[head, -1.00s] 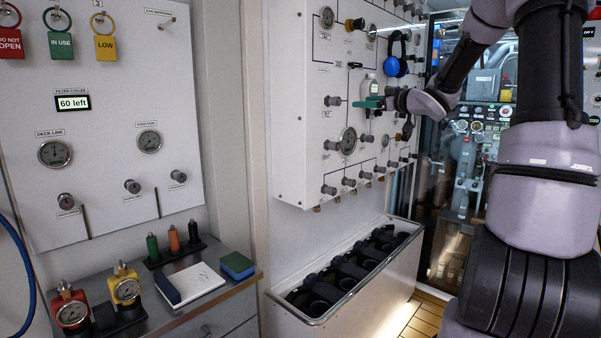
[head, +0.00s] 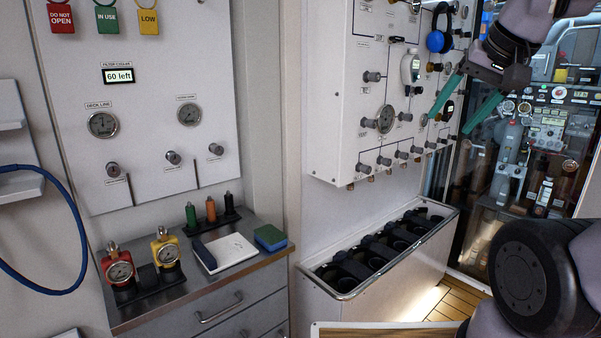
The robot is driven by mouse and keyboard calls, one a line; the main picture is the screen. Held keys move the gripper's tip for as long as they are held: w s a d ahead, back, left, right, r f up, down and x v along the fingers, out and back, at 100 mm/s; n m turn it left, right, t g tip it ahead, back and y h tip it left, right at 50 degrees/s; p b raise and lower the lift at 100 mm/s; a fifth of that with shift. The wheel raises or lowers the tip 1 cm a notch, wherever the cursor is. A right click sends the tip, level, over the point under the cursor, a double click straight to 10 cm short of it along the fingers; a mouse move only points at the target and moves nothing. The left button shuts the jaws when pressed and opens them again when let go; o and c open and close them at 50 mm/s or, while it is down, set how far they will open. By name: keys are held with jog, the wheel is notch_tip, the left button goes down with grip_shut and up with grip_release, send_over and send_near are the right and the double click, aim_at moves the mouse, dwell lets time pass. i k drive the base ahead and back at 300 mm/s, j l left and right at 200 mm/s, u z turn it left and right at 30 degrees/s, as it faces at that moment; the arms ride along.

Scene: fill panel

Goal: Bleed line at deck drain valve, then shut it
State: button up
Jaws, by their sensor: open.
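The left wall panel carries a gauge (head: 102,124) labelled DECK LINE. A grey knob (head: 112,170) sits below it, with a label too small to read. Two more grey knobs, a middle one (head: 173,158) and a right one (head: 216,149), sit to its right below a second gauge (head: 188,115). I cannot tell which knob is the deck drain valve. My gripper (head: 449,125) is open and empty, its two green fingers spread and pointing down-left. It is in front of the right side of the fill panel (head: 345,120), far from the left panel.
A grey cabinet (head: 190,285) below the left panel bears red and yellow gauges, small bottles, a notepad (head: 225,253) and a sponge (head: 270,237). A trough (head: 350,292) with dark round holders stands under the fill panel. A blue hose (head: 60,290) loops at far left.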

aim_at(113, 170)
jog(key=k+j+u, duration=0.1)
jog(key=u, duration=0.35)
jog(key=j+u, duration=0.15)
jog(key=u, duration=0.35)
jog(key=k+j+u, duration=0.1)
jog(key=u, duration=0.35)
jog(key=l+z, duration=0.15)
jog(key=z, duration=0.3)
jog(key=i+l+z, duration=0.1)
jog(key=z, duration=0.4)
jog(key=l+z, duration=0.15)
jog(key=z, duration=0.3)
jog(key=i+l, duration=0.25)
jog(key=l+u, duration=0.1)
jog(key=u, duration=0.3)
jog(key=i+l+u, duration=0.1)
jog(key=u, duration=0.35)
jog(key=l+u, duration=0.1)
jog(key=u, duration=0.95)
jog(key=j+u, duration=0.1)
jog(key=j, duration=0.15)
